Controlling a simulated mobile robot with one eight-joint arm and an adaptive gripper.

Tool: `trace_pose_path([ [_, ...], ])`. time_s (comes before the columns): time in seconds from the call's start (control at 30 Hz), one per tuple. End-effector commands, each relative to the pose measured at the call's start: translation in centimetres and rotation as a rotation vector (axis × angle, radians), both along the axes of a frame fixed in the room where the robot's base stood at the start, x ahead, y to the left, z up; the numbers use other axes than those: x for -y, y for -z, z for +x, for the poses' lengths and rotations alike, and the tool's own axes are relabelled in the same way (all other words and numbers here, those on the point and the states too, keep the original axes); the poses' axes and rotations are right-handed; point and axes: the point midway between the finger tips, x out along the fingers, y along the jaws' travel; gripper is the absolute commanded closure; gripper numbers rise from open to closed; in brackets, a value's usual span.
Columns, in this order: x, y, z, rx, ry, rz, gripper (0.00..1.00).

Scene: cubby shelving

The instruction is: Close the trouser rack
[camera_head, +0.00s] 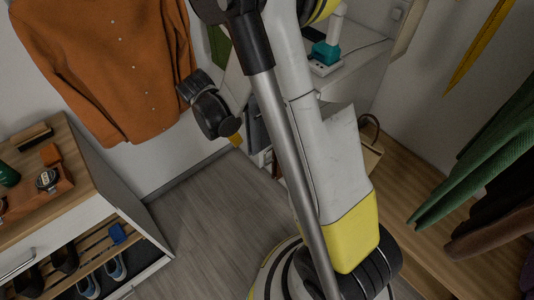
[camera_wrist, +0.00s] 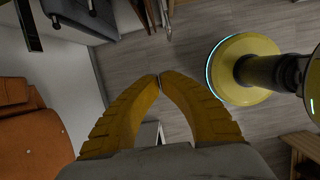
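I cannot clearly make out the trouser rack in either view. Green cloth (camera_head: 478,150) and dark brown cloth (camera_head: 500,222) hang at the right edge of the head view; whatever holds them is out of frame. My gripper (camera_wrist: 160,80) shows in the wrist view with its two yellow fingers bent inward and their tips together. Nothing shows between the fingers, and the grey floor lies beyond them. In the head view my arm crosses the middle, and only a bit of yellow finger (camera_head: 236,139) shows beyond the dark wrist.
An orange shirt (camera_head: 115,65) hangs on the wall at left. Below it is a wood-topped cabinet (camera_head: 85,160) with shoes (camera_head: 65,260) on a slatted shelf. A white desk (camera_head: 350,68) stands behind my arm. A wooden ledge (camera_head: 425,262) runs along the right. Grey floor (camera_head: 205,215) is clear between.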

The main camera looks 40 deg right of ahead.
Motion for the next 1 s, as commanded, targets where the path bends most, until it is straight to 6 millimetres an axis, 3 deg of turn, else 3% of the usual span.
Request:
trace_pose_path([
  [0.1, -0.3, 0.2, -2.1, 0.001, 0.001, -0.006, 1.00],
  [0.27, 0.3, 2.2, -2.2, 0.001, 0.004, -0.006, 1.00],
  [0.67, 2.8, 10.2, -2.1, 0.000, 0.003, -0.006, 1.00],
  [0.8, 5.1, 10.1, -2.2, 0.001, 0.006, -0.006, 1.00],
  [1.0, 6.5, 10.2, -2.1, 0.000, 0.003, -0.006, 1.00],
])
